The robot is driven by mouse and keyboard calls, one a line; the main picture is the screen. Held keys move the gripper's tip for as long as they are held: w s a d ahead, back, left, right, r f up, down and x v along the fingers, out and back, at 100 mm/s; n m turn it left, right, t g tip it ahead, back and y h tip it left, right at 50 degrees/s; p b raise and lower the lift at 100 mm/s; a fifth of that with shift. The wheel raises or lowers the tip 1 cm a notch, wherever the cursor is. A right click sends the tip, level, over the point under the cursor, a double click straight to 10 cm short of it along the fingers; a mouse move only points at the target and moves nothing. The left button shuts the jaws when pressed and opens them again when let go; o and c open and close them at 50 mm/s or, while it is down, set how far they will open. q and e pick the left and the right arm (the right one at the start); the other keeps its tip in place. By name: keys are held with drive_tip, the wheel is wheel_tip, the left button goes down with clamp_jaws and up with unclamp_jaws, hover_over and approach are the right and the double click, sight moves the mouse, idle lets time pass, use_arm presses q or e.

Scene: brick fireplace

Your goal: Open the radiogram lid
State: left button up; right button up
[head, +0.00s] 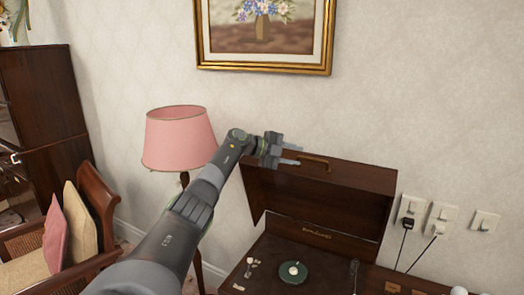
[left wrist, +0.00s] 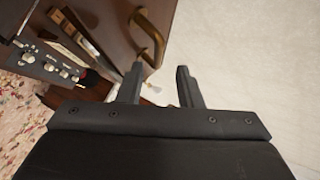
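The radiogram (head: 269,254) is a dark wooden cabinet at the lower right of the head view. Its lid (head: 330,212) stands raised and tilted, with the turntable deck showing below it. A brass handle (head: 315,162) sits on the lid's upper face, and the handle also shows in the left wrist view (left wrist: 150,38). My left gripper (head: 294,155) is beside the lid's upper left corner, near the handle. Its two fingers (left wrist: 160,85) are apart with nothing between them, and the handle lies beyond the tips. My right gripper is not in view.
A pink lamp (head: 179,138) stands left of the radiogram. A wicker chair with cushions (head: 82,230) is at the far left beside a dark cabinet (head: 45,105). Wall sockets (head: 438,218) with plugs are right of the lid. A framed picture (head: 265,35) hangs above.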

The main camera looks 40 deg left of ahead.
use_arm(q)
drive_tip(key=b+v, duration=0.3)
drive_tip(key=v, duration=0.8)
